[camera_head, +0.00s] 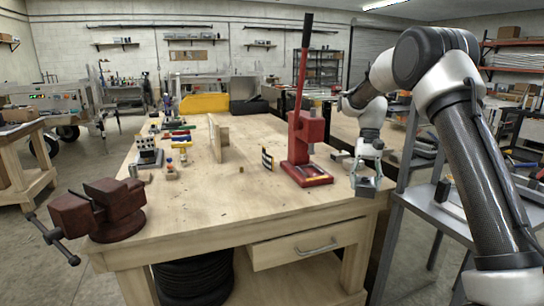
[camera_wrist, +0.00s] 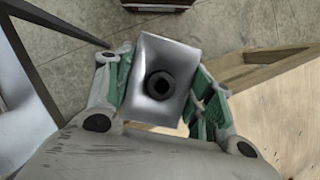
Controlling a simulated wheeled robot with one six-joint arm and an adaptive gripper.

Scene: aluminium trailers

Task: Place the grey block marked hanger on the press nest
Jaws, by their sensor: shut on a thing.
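My gripper (camera_head: 367,178) is shut on a grey block (camera_head: 365,188) just right of the red press, over the bench's right end. In the wrist view the grey block (camera_wrist: 165,55) sits between the green-padded fingers of my gripper (camera_wrist: 158,85). It shows a roughly square metal face with a dark round hole; no hanger marking can be read. The red press (camera_head: 306,140) stands on the bench with its long lever raised. The press nest (camera_head: 307,175) appears to be the low red base; its detail is too small to tell. The block is apart from it.
A small black-and-white striped marker with yellow (camera_head: 267,158) stands left of the press. A dark red vise (camera_head: 100,208) is at the bench's front left. A grey metal shelf (camera_head: 440,215) stands right of the bench. The bench's (camera_head: 215,220) front middle is clear.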

